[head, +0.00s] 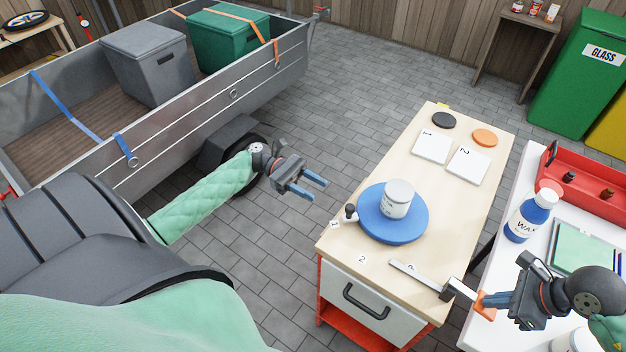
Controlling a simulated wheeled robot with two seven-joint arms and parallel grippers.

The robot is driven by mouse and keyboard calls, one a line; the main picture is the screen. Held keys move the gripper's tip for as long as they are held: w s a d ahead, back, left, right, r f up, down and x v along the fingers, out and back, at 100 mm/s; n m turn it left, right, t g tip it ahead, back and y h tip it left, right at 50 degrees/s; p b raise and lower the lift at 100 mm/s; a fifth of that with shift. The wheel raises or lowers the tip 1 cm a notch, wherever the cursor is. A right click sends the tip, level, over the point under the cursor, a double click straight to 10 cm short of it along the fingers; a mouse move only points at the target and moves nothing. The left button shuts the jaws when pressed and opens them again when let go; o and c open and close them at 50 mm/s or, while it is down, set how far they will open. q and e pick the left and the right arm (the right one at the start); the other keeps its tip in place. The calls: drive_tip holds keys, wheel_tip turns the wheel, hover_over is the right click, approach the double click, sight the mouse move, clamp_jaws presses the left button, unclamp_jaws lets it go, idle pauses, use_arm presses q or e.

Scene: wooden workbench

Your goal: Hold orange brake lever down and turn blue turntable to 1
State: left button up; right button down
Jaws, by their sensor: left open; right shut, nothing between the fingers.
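The blue turntable (407,232) sits on the wooden workbench (385,278). A white can (398,197) stands on it, and a black knob (350,210) shows at its left edge, near a small label 1 (335,223). A label 2 (362,259) lies in front. The brake lever is a grey bar (425,276) with an orange end (483,306) past the bench's right front corner. My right gripper (494,302) is shut at the orange end; I cannot tell whether it touches it. My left gripper (318,190) is open and empty, left of the turntable, over the floor.
A white table on the right holds a wax bottle (531,216) and a red tray (590,184). A trailer (200,105) stands left.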

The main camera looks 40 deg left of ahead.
drive_tip(key=shift+r+p, duration=0.65)
drive_tip(key=shift+r, duration=2.45)
drive_tip(key=b+v, duration=0.2)
drive_tip(key=v, duration=0.6)
drive_tip(key=shift+s+f, duration=0.1)
drive_tip(key=shift+f, duration=0.05)
